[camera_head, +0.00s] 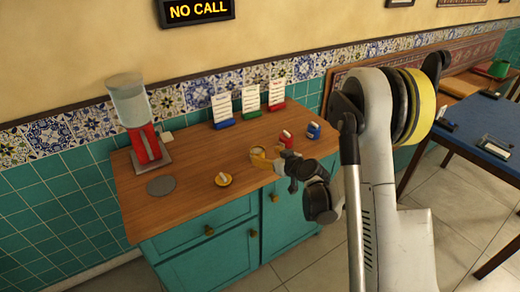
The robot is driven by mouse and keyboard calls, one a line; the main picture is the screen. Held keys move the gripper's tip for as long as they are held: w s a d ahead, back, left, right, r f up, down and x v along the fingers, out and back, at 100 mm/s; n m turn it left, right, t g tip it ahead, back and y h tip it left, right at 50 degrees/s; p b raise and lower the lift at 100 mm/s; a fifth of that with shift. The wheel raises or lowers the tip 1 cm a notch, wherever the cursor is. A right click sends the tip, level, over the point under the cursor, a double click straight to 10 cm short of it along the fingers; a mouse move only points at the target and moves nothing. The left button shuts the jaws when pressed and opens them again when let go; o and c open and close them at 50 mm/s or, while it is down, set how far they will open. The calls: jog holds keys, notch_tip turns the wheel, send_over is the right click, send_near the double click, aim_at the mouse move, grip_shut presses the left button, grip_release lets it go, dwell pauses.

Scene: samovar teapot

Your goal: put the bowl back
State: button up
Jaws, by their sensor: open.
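A small round yellowish object (257,152), which may be the bowl, is on the wooden counter right at the tip of my arm. Its shape is too small to be sure of. My gripper (272,163) is open beside it, reaching in from the right. I cannot tell whether they touch, because the gripper and wrist partly hide this spot. A yellow saucer (229,182) with a small pale item on it lies to the left, near the counter's front edge.
A red dispenser with a clear top (144,137) stands at the counter's left, behind a flat grey disc (161,186). Menu cards in coloured stands (250,100) line the back. A small red box (285,138) and blue box (313,130) stand behind my wrist. The counter's middle is clear.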

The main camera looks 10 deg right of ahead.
jog(key=p+v, duration=0.1)
jog(key=v, duration=0.3)
jog(key=shift+s+r, duration=0.1)
jog(key=s+a+r+m+g+h, duration=0.1)
jog(key=s+a+r+g, duration=0.3)
jog(key=s+r, duration=0.75)
jog(key=s+r+m+g+h, duration=0.2)
jog(key=s+r+h, duration=0.1)
jog(key=s, duration=1.7)
jog(key=shift+s+d+m, duration=0.25)
jog(key=shift+d+m, duration=0.05)
jog(key=shift+d, duration=0.1)
